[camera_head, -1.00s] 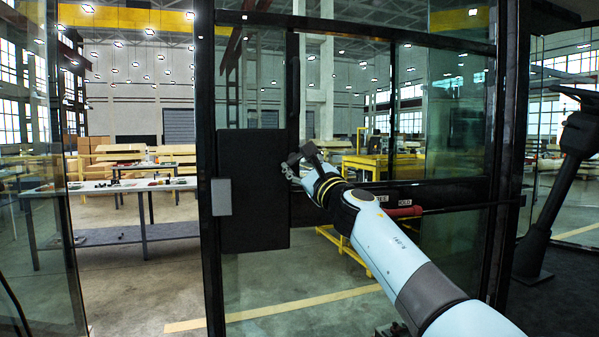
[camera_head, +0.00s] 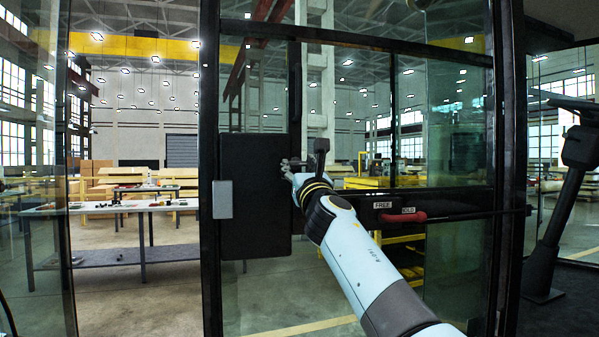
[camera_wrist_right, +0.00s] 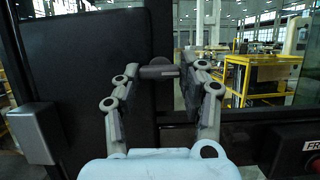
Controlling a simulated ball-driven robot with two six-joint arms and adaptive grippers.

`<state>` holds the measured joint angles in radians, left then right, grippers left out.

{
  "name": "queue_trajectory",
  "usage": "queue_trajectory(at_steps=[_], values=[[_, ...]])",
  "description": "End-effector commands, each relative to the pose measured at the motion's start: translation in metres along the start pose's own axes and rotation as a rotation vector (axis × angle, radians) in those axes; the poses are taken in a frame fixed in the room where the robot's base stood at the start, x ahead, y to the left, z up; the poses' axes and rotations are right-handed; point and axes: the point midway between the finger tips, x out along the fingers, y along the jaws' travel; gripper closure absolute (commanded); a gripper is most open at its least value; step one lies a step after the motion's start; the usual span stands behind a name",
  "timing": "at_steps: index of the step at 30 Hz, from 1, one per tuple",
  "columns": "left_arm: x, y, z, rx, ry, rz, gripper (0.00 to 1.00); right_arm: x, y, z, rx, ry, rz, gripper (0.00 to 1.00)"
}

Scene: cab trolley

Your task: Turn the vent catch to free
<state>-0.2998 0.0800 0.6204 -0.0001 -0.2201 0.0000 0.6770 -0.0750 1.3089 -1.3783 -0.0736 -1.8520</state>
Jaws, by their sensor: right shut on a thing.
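A lever with a red grip (camera_head: 406,216) lies level on the cab's dark rail, below a FREE plate (camera_head: 382,205) and a HOLD plate (camera_head: 408,210). The red grip points right, on the HOLD side. It looks like the vent catch. My right gripper (camera_head: 287,166) is left of the lever and apart from it, beside a black panel. In the right wrist view its fingers (camera_wrist_right: 160,88) close on a short dark grey bar (camera_wrist_right: 158,71). The FREE plate (camera_wrist_right: 313,146) shows at the lower right there. My left gripper is out of view.
The black panel (camera_head: 255,195) with a grey block (camera_head: 222,199) stands left of my right gripper. Dark posts and glass frame the cab. A dark slanted stand (camera_head: 553,215) is at the right. Workbenches (camera_head: 140,208) stand outside.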

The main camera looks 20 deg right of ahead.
Motion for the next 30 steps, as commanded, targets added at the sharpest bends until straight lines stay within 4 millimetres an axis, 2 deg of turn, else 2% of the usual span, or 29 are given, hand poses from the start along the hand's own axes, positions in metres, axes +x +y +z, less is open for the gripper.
queue_trajectory(at_steps=[13, 14, 18, 30], values=[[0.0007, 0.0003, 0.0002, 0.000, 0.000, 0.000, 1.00, -0.0004, 0.0005, -0.0012, 0.013, 0.002, -0.003, 0.90], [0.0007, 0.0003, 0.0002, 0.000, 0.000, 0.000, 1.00, -0.0004, 0.0004, -0.0012, 0.013, 0.002, -0.003, 0.54], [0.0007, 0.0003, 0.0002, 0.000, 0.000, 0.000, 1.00, -0.0003, 0.0004, -0.0009, 0.012, 0.002, -0.003, 0.36], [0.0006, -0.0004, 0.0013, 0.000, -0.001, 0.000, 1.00, -0.0037, 0.0001, -0.0007, 0.011, 0.001, -0.003, 0.35]])
